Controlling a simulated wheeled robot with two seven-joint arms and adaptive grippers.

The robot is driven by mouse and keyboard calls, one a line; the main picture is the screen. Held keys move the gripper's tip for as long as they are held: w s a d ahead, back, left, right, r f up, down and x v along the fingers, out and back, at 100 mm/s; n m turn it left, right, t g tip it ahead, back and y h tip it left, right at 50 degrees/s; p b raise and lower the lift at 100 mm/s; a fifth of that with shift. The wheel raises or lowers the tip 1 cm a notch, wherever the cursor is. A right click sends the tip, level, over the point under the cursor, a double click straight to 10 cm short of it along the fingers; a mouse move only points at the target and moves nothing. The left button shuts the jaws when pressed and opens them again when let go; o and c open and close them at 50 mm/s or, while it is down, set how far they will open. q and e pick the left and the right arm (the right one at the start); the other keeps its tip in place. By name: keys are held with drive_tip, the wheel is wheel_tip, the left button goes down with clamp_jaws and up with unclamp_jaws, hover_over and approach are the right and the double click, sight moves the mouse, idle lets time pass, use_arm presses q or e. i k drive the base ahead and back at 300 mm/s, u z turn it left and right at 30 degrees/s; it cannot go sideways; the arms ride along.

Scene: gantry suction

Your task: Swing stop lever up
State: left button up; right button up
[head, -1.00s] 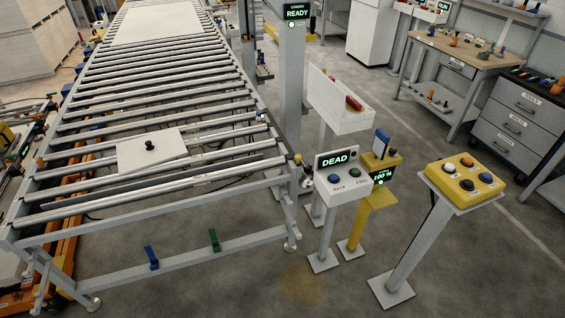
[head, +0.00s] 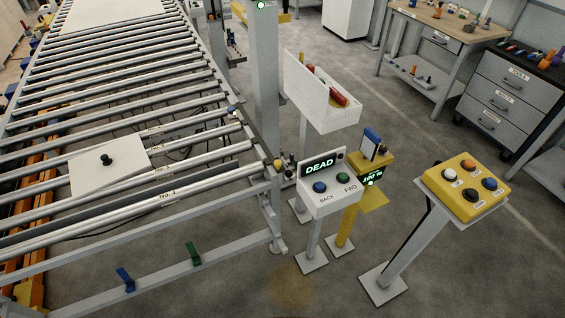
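No lever is labelled as the stop lever in the head view. A small lever-like part with an orange-yellow knob (head: 278,164) sits at the conveyor's near right corner, beside the control box; its exact position is too small to tell. The roller conveyor (head: 150,219) carries a white plate with a black knob (head: 106,160). A blue pedal-like part (head: 125,280) and a green one (head: 193,254) are on the conveyor's low front bar. Neither of my grippers is in view.
A control box (head: 329,188) reads DEAD, with BACK and FWD buttons. Behind it stand a white box with a red part (head: 322,112) and a yellow post (head: 373,165) with a display. A yellow button panel (head: 466,188) stands right. Floor in front (head: 330,290) is clear.

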sight(288, 173)
drive_tip(key=z, duration=0.3)
drive_tip(key=i, duration=0.75)
drive_tip(key=z, duration=0.45)
